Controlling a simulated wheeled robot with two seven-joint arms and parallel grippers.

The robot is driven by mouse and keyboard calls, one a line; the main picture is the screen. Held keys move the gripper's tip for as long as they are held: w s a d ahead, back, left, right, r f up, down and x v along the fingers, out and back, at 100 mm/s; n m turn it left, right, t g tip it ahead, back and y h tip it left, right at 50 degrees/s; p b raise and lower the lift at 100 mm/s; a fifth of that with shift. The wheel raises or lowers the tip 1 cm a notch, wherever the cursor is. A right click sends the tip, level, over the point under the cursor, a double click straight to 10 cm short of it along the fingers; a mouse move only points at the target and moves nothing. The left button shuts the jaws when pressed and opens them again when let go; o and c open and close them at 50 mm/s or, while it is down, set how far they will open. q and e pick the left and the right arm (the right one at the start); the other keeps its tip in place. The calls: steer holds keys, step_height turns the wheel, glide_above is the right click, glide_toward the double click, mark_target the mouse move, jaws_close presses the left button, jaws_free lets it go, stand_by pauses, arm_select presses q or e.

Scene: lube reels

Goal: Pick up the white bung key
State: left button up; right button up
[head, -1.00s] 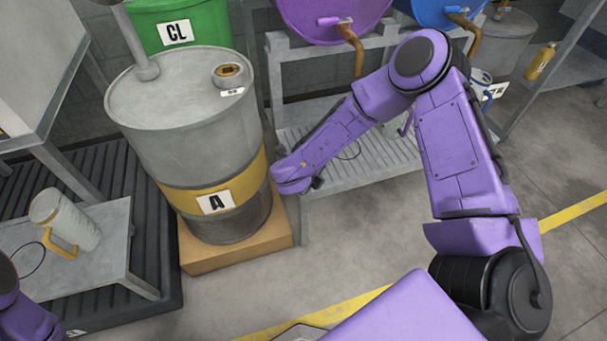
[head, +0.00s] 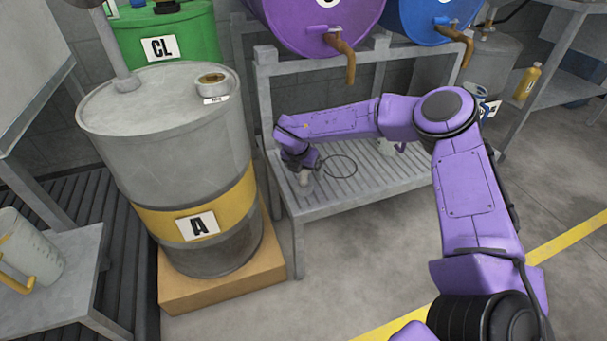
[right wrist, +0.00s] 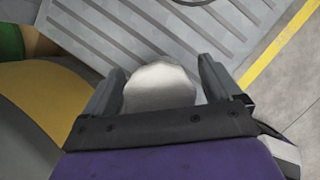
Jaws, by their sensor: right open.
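A pale, rounded white thing, which looks like the white bung key (right wrist: 160,85), shows between the two fingers of my right gripper (right wrist: 164,82) in the right wrist view. In the head view the key (head: 304,179) is a small pale shape just below my right gripper (head: 303,170), over the left part of the slatted rack shelf. My right gripper is open, with one finger on each side of the key. The lower part of the key is hidden, and I cannot tell whether the fingers touch it. My left gripper is out of view.
The grey drum A (head: 165,135) stands on a wooden block left of my right arm. The slatted shelf (head: 350,190) holds a dark loop (head: 339,166). Purple (head: 290,20) and blue (head: 420,15) drums with taps hang above. A jug (head: 30,250) stands at far left.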

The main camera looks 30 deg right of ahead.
steer(key=c, duration=1.1)
steer(key=shift+r, duration=0.1)
